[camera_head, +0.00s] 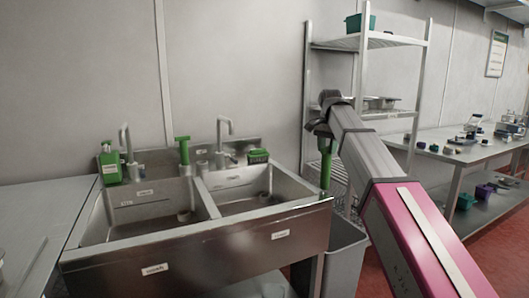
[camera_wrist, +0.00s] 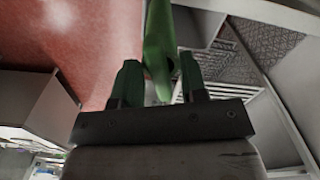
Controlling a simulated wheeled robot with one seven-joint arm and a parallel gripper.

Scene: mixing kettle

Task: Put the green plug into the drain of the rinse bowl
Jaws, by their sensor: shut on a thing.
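The two-bowl steel sink shows at the left of the head view. The right bowl (camera_head: 236,185), which I take as the rinse bowl, has a drain fitting (camera_head: 264,196) on its floor. My gripper (camera_head: 323,132) is beyond the right rim of the sink, above rim height. It is shut on a long green thing (camera_head: 326,168), apparently the green plug, which hangs down roughly upright. In the wrist view the green plug (camera_wrist: 157,40) sits between the two dark green fingers of my gripper (camera_wrist: 159,82). Its far end is cut off there.
The left bowl (camera_head: 140,213) has its own fitting (camera_head: 185,215). A green T-handled thing (camera_head: 183,150), a green bottle (camera_head: 110,163) and a green sponge-like block (camera_head: 258,155) stand along the back ledge among taps.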

